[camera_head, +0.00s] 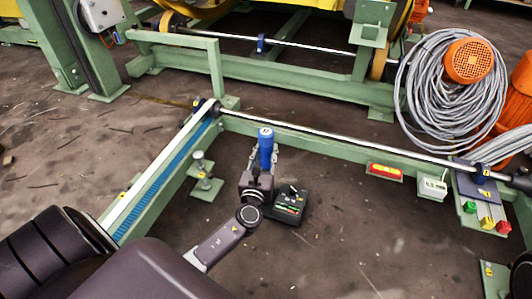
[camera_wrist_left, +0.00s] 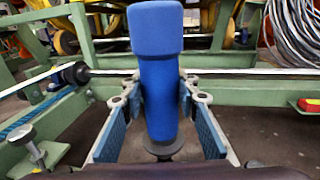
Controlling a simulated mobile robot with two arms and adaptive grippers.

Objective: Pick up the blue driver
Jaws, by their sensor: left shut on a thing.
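The blue driver (camera_head: 265,146) stands upright, handle up, near the middle of the head view. It fills the centre of the left wrist view (camera_wrist_left: 158,70), with a dark collar at its lower end. My left gripper (camera_head: 263,162) is shut on the handle, with a blue-padded finger on each side of it, also seen in the left wrist view (camera_wrist_left: 159,100). The driver's tip is hidden behind the gripper, so I cannot tell what is under it. My right gripper is not in view.
Coiled grey cable (camera_head: 425,90) hangs at right. Open floor lies in front.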

